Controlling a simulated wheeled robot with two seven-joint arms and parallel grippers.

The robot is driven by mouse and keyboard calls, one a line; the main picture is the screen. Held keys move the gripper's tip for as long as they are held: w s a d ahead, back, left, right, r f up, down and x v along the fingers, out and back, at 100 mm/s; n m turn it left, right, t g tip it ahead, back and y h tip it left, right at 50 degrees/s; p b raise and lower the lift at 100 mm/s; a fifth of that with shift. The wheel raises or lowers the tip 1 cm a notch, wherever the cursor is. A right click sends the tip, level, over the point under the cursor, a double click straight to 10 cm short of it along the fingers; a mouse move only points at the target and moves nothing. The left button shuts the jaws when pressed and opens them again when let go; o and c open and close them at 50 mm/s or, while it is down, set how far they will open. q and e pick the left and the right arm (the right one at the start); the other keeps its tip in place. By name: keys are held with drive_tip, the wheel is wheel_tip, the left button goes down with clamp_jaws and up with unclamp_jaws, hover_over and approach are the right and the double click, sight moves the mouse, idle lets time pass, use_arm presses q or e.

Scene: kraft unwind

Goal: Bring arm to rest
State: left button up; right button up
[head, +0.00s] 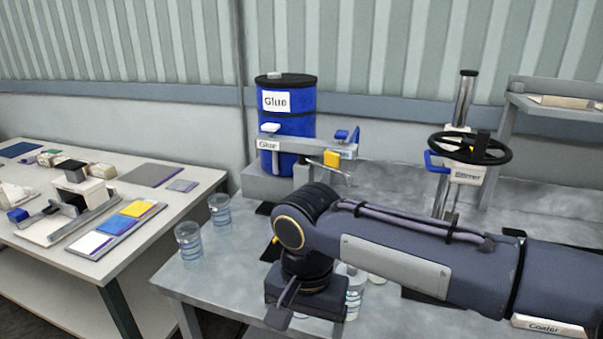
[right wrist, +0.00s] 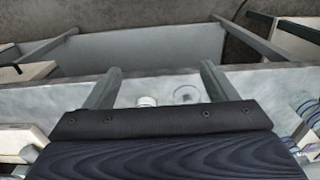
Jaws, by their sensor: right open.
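My right arm (head: 400,245) reaches in from the right across the metal table in the head view, its elbow and wrist bent downward. My right gripper (head: 288,293) hangs low over the front part of that table, partly hidden by the wrist. In the right wrist view the two fingers of the right gripper (right wrist: 158,78) are spread wide apart with nothing between them. A small white round thing (right wrist: 147,101) lies on the surface beyond the fingers. My left gripper is not in view.
Clear cups (head: 189,242) stand at the metal table's left edge (head: 165,283). Another cup (head: 354,300) is beside my wrist. A blue Glue drum (head: 287,125), a glue device (head: 300,147) and a black handwheel (head: 470,148) stand behind. A side table (head: 150,262) holds coloured cards.

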drive_tip(key=s+d+t+y, duration=0.1)
drive_tip(key=s+d+y, duration=0.1)
drive_tip(key=d, duration=1)
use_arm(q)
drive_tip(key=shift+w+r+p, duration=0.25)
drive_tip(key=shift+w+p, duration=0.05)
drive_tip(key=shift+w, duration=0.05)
use_arm(e)
drive_tip(key=s+d+f+n+t+y, duration=0.1)
drive_tip(key=s+d+f+t, duration=0.3)
drive_tip(key=s+d+f, duration=0.2)
drive_tip(key=s+d, duration=0.2)
drive_tip(key=s, duration=0.1)
drive_tip(key=shift+f+n+y, duration=0.3)
drive_tip(key=shift+f+n, duration=0.05)
drive_tip(key=shift+n, duration=0.05)
